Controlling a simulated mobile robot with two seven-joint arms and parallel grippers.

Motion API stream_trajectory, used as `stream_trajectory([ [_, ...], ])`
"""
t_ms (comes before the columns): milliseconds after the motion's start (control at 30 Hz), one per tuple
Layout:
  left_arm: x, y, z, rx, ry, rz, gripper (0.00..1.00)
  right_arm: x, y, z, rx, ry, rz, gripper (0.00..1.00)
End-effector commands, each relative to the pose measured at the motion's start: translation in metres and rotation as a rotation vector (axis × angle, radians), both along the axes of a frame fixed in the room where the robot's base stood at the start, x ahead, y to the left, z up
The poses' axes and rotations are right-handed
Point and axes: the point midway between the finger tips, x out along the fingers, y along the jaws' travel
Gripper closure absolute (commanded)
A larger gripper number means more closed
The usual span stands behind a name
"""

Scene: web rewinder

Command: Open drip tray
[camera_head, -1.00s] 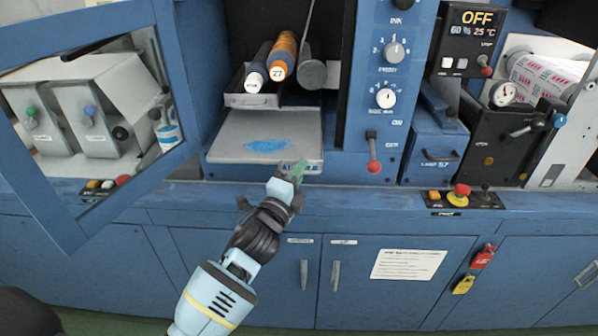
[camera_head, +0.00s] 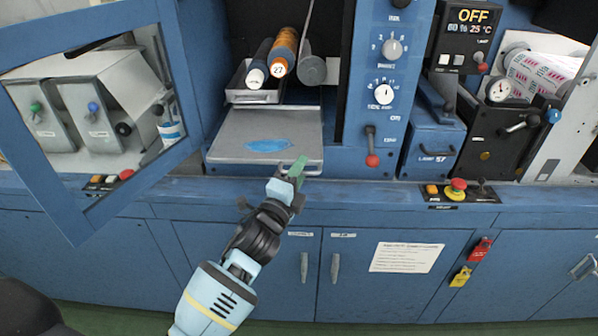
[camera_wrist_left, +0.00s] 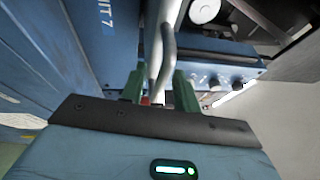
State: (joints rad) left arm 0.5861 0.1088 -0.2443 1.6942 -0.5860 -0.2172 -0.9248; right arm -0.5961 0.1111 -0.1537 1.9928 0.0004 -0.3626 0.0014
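The drip tray (camera_head: 230,148) is a flat grey tray with a blue ink puddle, low in the machine's middle bay. My left gripper (camera_head: 297,169) is at the tray's right front corner, its green fingers pointing up and toward the machine. In the left wrist view, the two green fingers (camera_wrist_left: 159,88) stand apart. A grey bar (camera_wrist_left: 168,45) runs up between them, with a narrow gap seeming to show beside it. Whether either finger touches the bar is unclear. My right gripper is not in view.
A framed blue door (camera_head: 68,228) stands open at the left. Rollers (camera_head: 283,52) and a small upper tray (camera_head: 255,96) sit above the drip tray.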

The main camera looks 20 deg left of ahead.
Motion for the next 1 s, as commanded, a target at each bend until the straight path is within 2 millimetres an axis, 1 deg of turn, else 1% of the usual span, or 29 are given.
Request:
stream_trajectory([
  [167, -0.009, 0.001, -0.002, 0.0, 0.001, 0.0, 0.69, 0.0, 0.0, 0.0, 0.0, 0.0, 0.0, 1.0],
  [500, -0.058, 0.007, -0.011, 0.0, 0.002, -0.001, 0.69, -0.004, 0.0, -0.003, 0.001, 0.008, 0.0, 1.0],
  [600, -0.068, 0.008, -0.013, 0.0, 0.002, 0.0, 0.69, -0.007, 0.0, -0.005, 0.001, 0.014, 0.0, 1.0],
  [767, -0.076, 0.009, -0.013, 0.0, 0.001, 0.0, 0.69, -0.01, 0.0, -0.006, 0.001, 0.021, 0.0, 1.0],
  [1000, -0.077, 0.009, -0.013, 0.001, 0.0, 0.0, 0.69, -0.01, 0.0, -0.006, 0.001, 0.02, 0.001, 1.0],
])
